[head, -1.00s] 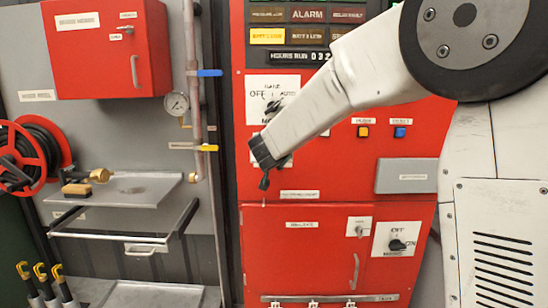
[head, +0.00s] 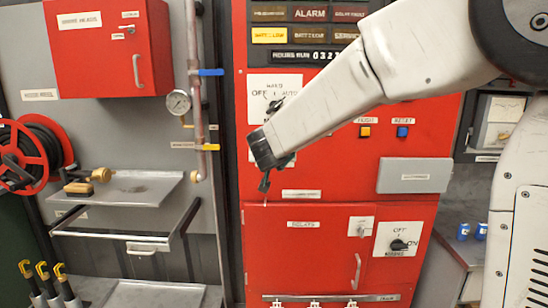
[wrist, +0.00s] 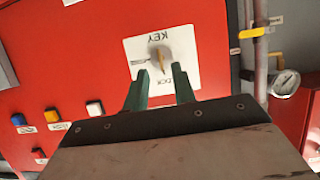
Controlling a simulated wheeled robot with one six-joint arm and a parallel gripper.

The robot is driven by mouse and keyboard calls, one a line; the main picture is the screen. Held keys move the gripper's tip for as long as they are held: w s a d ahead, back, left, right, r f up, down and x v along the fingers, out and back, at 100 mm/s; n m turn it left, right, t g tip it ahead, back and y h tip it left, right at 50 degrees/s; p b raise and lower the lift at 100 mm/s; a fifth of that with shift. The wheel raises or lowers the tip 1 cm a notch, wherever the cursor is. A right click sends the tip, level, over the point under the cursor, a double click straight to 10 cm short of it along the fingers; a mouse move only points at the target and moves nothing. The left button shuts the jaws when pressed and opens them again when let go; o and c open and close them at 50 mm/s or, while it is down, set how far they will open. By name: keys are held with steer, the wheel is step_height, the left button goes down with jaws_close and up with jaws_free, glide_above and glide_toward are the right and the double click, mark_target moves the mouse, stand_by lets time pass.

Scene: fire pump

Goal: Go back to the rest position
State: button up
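My gripper (head: 265,183) is in front of the red fire pump panel (head: 340,195), left of its middle and above the lower door. In the wrist view its two green fingers (wrist: 160,90) stand apart with nothing between them, so it is open. Beyond the fingertips is a white plate marked KEY (wrist: 135,50) with a round key switch (wrist: 160,57) and a brass-coloured key. The fingers look clear of the key. In the head view my arm and gripper hide this plate.
An OFF/AUTO selector (head: 273,104) sits above my gripper. A gauge (head: 178,102) and pipe with blue and yellow levers are to the left. A hose reel (head: 30,155) and metal shelf (head: 135,188) are farther left. A bench (head: 462,240) with blue items stands right.

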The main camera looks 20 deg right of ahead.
steer(key=shift+v, duration=1)
